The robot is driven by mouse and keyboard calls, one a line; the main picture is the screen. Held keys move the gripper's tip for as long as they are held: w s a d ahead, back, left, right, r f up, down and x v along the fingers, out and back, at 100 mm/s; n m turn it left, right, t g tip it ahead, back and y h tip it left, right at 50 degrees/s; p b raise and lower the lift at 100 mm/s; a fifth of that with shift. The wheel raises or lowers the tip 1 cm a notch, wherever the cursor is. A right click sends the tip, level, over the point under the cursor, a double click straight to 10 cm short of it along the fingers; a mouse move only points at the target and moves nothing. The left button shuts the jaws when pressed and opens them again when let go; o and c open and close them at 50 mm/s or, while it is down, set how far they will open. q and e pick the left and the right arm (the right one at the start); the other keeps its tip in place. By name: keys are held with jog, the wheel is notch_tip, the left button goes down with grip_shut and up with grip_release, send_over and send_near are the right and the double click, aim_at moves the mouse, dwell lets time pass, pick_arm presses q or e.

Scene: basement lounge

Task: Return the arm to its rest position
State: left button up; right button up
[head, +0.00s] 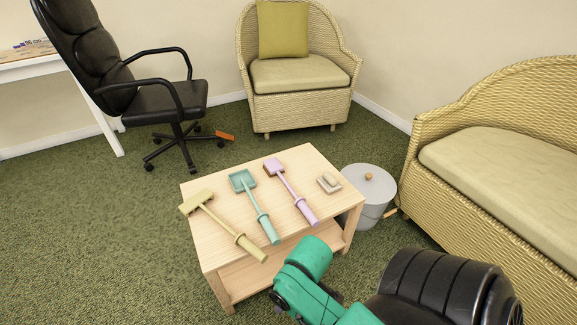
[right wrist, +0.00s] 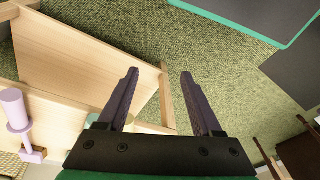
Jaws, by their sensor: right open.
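My right arm (head: 318,278), green and black, comes in from the lower right in the head view, in front of the table's near edge. Its fingers are hidden there. In the right wrist view my right gripper (right wrist: 160,75) is open, with two dark fingers apart and nothing between them. Green carpet and part of the wooden table (right wrist: 85,50) show beyond the fingers. My left gripper is not in view.
The low wooden table (head: 222,229) holds yellow (head: 222,222), teal (head: 256,207) and purple (head: 290,190) long-handled tools and a small beige object (head: 329,183). A grey lidded bin (head: 368,190), wicker sofa (head: 500,150), wicker armchair (head: 297,75) and black office chair (head: 165,100) surround it. Carpet at left is clear.

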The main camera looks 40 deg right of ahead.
dwell(0.3)
pick_arm(q)
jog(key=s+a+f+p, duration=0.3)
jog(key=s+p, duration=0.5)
jog(key=p, duration=0.6)
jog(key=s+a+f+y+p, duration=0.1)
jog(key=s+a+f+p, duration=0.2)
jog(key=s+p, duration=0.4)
jog(key=p, duration=0.7)
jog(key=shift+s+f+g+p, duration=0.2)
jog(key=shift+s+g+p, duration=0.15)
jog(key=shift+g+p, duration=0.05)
pick_arm(e)
jog(key=s+d+f, duration=0.3)
jog(key=s, duration=0.5)
jog(key=s+d+f+h, duration=0.1)
jog(key=s+d+f, duration=0.2)
jog(key=s, duration=0.4)
jog(key=shift+s+f+g, duration=0.2)
jog(key=shift+s+g, duration=0.15)
jog(key=shift+g, duration=0.05)
